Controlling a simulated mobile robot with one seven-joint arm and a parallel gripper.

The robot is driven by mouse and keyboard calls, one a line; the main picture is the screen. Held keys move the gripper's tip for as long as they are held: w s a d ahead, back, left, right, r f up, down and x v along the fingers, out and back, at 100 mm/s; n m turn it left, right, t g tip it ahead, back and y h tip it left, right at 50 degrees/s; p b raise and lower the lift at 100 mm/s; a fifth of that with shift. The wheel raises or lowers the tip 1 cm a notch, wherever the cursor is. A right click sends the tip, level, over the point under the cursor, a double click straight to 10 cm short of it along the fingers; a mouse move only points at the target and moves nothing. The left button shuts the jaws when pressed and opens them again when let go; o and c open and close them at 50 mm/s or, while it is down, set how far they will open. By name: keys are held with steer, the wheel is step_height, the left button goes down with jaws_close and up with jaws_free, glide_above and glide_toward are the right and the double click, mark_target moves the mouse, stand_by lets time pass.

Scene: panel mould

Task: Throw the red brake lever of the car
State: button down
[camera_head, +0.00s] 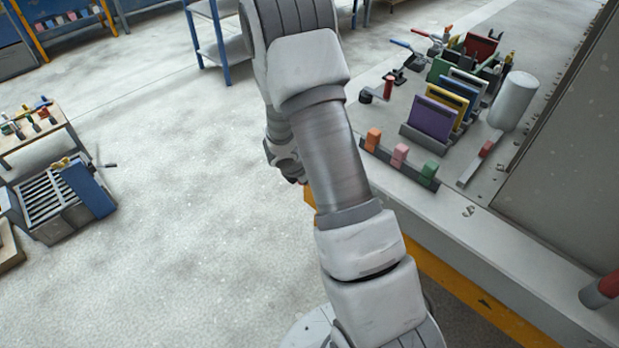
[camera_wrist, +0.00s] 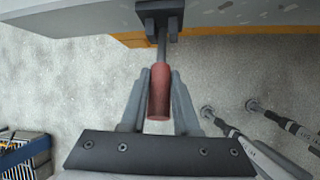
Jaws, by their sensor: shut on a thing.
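The red brake lever (camera_wrist: 159,100) shows in the wrist view as a red grip on a grey rod. The rod runs up to a dark bracket (camera_wrist: 160,12) on the side of the grey car (camera_wrist: 235,15). My gripper (camera_wrist: 161,74) is shut on the red grip, with one finger on each side of it. In the head view the car's deck (camera_head: 455,205) is at the right, with a yellow-orange lower edge. My arm crosses the middle there and hides the lever and the gripper's fingers.
Coloured panels in a rack (camera_head: 430,118), a white cylinder (camera_head: 513,101) and a block strip (camera_head: 399,160) stand on the deck. A red-ended cylinder (camera_head: 603,291) is at the right edge. A slatted crate (camera_head: 60,203) stands left. The floor between is clear.

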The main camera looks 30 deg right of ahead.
steer(key=c, duration=0.6)
jaws_free()
steer(key=shift+c, duration=0.2)
steer(key=shift+r, duration=0.15)
steer(key=p+v, duration=0.4)
steer(key=v, duration=1.3)
steer(key=shift+p, duration=0.35)
steer(key=shift+s+r, duration=0.1)
steer(key=shift+r, duration=0.05)
steer(key=s+a+r+m+t+y, duration=0.1)
steer(key=s+r+m, duration=0.55)
steer(key=r, duration=0.25)
steer(key=s+r+m+y, duration=0.1)
steer(key=s+r+m, duration=0.5)
steer(key=r+m, duration=0.25)
steer(key=s+a+r+m+t+y, duration=0.1)
steer(key=s+a+r+m+y, duration=0.2)
steer(key=s, duration=0.4)
steer(key=shift+s+a+r+m+t, duration=0.3)
steer(key=shift+a+r+m, duration=0.4)
steer(key=shift+a+m, duration=0.45)
